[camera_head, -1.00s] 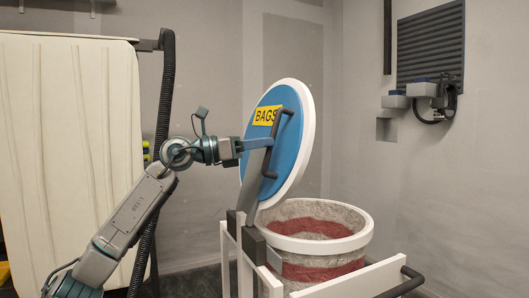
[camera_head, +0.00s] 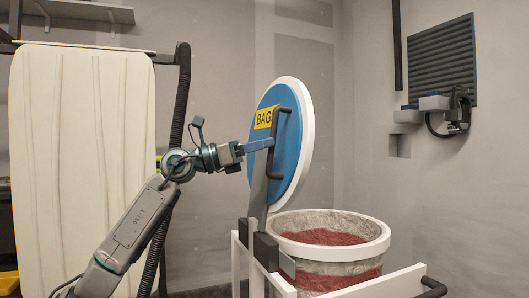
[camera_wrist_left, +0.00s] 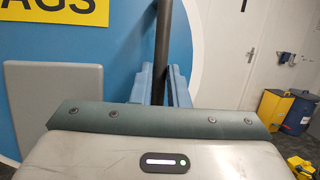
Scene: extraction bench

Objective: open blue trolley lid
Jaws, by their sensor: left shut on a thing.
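The round blue lid (camera_head: 292,135) with a white rim and a yellow BAGS label (camera_head: 264,118) stands raised, nearly upright, above the trolley's round bin (camera_head: 328,222). The bin's mouth is uncovered and shows a grey and dark red liner. A dark bar handle (camera_head: 275,165) runs along the lid's outer face. My left gripper (camera_head: 268,144) is shut on this handle, coming from the left. In the left wrist view the dark handle (camera_wrist_left: 163,35) stands between my blue fingers (camera_wrist_left: 160,88), with the lid (camera_wrist_left: 112,50) behind. My right gripper is not in view.
The trolley's white frame (camera_head: 385,283) and dark push handle (camera_head: 434,288) are at lower right. A cream panel (camera_head: 80,150) and a black hose (camera_head: 178,110) stand at left. Yellow and blue bins (camera_wrist_left: 285,108) show in the left wrist view. Wall units (camera_head: 432,103) are at right.

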